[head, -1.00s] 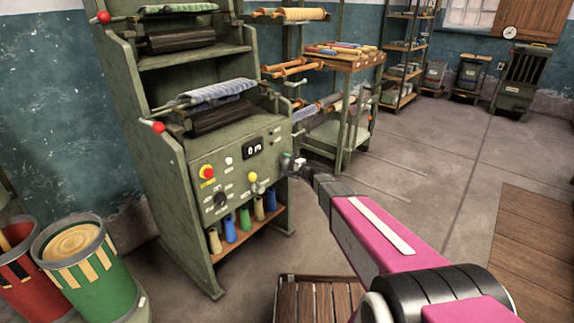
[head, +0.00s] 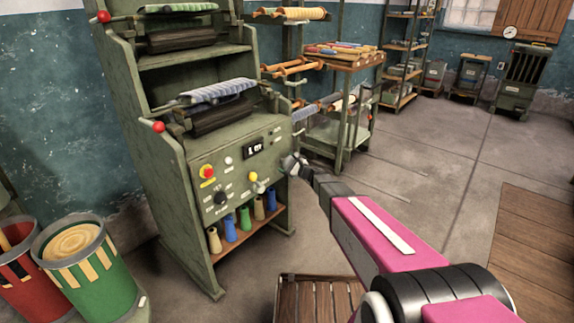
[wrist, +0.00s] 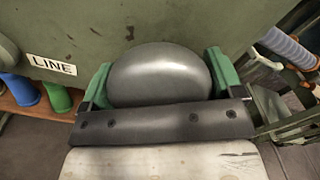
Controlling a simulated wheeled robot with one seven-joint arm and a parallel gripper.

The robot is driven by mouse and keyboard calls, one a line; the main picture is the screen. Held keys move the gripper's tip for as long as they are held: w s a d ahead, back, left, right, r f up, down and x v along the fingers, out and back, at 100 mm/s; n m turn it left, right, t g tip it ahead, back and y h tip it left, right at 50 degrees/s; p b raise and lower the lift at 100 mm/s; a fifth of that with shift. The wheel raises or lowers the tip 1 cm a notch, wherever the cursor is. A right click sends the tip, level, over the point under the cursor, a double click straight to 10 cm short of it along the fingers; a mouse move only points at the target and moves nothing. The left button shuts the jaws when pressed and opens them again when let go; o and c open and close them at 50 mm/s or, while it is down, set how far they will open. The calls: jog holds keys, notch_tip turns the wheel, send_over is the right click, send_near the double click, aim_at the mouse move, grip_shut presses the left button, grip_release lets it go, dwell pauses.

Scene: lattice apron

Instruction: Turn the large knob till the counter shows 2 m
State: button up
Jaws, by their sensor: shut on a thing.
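The large knob (wrist: 160,76) is a smooth grey dome on the right part of the green machine's front panel. It fills the middle of the wrist view, with green fingers on its left and right sides. My gripper (head: 291,165) is shut on the knob. In the head view the gripper and wrist largely hide the knob. The counter (head: 253,149) is a small dark display on the panel. Its white figures are small and look like 1 m, though I cannot read them surely.
The panel also carries a red-and-yellow button (head: 207,172), a black dial (head: 220,198) and a yellow button (head: 253,177). Coloured cones (head: 245,217) stand on the shelf below. A LINE label (wrist: 51,64) lies left of the knob. Open floor (head: 430,165) is at the right.

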jog(key=shift+f+m, duration=0.1)
jog(key=shift+m, duration=0.8)
jog(key=shift+s, duration=0.1)
jog(key=o, duration=0.7)
jog(key=shift+d, duration=0.1)
jog(key=v, duration=1)
jog(key=shift+s+d, duration=0.25)
jog(key=shift+d, duration=0.05)
